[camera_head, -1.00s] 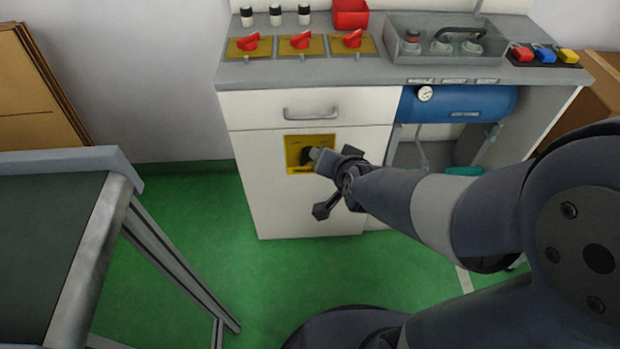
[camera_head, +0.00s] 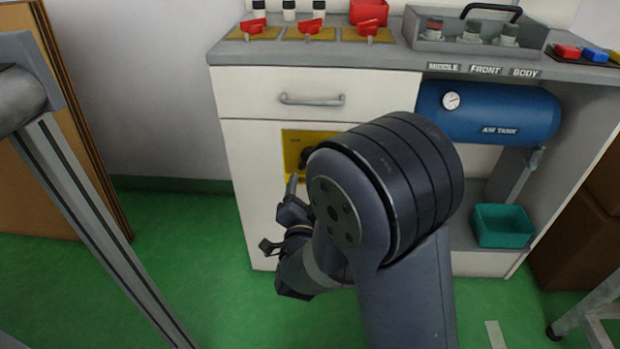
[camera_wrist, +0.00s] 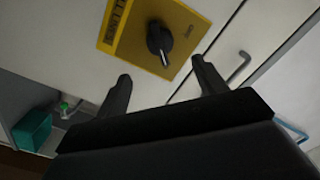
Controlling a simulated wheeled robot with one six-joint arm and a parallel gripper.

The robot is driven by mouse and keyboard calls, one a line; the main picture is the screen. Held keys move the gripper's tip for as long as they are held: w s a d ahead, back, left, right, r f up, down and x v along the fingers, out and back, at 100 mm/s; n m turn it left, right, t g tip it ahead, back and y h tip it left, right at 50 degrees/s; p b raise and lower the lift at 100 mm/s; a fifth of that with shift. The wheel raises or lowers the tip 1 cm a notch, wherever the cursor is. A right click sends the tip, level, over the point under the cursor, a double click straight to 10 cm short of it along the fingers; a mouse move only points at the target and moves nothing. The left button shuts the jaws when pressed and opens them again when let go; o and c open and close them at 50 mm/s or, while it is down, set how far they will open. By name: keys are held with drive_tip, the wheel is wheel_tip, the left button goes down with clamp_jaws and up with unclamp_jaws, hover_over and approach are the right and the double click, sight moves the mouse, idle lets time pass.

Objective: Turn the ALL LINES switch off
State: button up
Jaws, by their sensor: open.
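The switch is a black rotary knob (camera_wrist: 160,40) on a yellow plate (camera_wrist: 128,38) on the white cabinet door. In the wrist view its pointer end is toward my gripper, and the plate's lettering is tilted and only partly readable. In the head view the yellow plate (camera_head: 293,142) is below the drawer, and my arm hides much of it and part of the knob. My gripper (camera_wrist: 160,76) is open and empty, its two fingers spread wide with the knob beyond the gap between them. In the head view my gripper (camera_head: 278,215) is low, just in front of the door.
A drawer handle (camera_head: 312,99) sticks out above the plate. Red switches (camera_head: 312,28) line the counter top. A blue air tank (camera_head: 490,112) and a teal bin (camera_head: 502,226) are on the right. A table leg (camera_head: 100,230) stands at left. Green floor is open between.

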drive_tip(key=w+b, duration=0.2)
drive_tip(key=w, duration=0.8)
drive_tip(key=shift+w+d, duration=0.15)
drive_tip(key=shift+w, duration=0.2)
drive_tip(key=shift+c, duration=0.6)
drive_tip(key=c, duration=0.9)
drive_tip(key=shift+o, duration=0.2)
drive_tip(key=shift+n, duration=0.3)
drive_tip(key=shift+n+p, duration=3.3)
drive_tip(key=shift+n, duration=5.4)
drive_tip(key=shift+f, duration=0.1)
